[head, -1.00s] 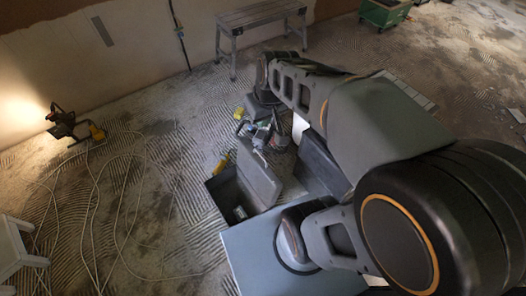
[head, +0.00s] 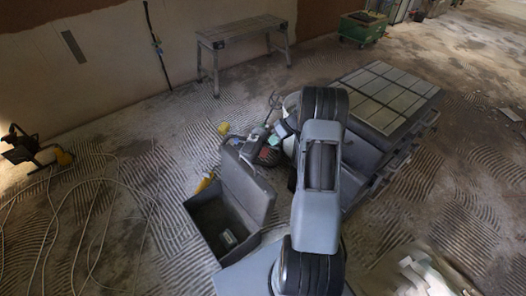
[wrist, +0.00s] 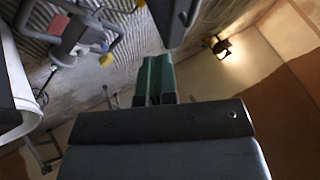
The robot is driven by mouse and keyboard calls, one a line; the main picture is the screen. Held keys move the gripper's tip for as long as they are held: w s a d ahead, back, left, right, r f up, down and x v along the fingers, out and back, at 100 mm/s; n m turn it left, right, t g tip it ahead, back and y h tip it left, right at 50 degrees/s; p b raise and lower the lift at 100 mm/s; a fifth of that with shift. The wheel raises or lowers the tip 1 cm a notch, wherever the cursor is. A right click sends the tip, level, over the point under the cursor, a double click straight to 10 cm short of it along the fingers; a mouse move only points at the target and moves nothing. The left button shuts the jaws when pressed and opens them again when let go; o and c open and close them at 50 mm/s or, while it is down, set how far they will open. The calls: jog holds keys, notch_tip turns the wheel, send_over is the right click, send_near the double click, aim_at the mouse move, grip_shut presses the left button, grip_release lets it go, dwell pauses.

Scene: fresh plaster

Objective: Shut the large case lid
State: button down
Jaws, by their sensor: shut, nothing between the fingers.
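The large grey case (head: 206,240) stands open on the floor, left of my arm in the head view. Its lid (head: 250,186) is raised and tilted up at the case's back right side. A small pale item (head: 229,238) lies inside the case. My gripper (wrist: 155,66) shows in the wrist view with its green fingers together and nothing between them; in the head view it is hidden behind my arm. A dark panel with a handle (wrist: 176,14), which may be the lid, shows at the top of the wrist view, apart from the fingers.
Power tools (head: 262,150) lie behind the lid. A cabinet with a tiled top (head: 388,95) stands right of my arm. A work bench (head: 240,34) stands by the wall. A work lamp (head: 24,146) and loose cable lie left.

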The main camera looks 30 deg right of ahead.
jog(key=b, duration=0.2)
send_near(246, 163)
notch_tip(246, 163, down, 3)
jog(key=w+d, duration=0.2)
jog(key=shift+s+a+f+b, duration=0.1)
jog(key=shift+s+a+b, duration=0.15)
jog(key=shift+a, duration=0.8)
jog(key=shift+s+a+b, duration=0.15)
jog(key=shift+s+a, duration=0.05)
jog(key=shift+a, duration=0.9)
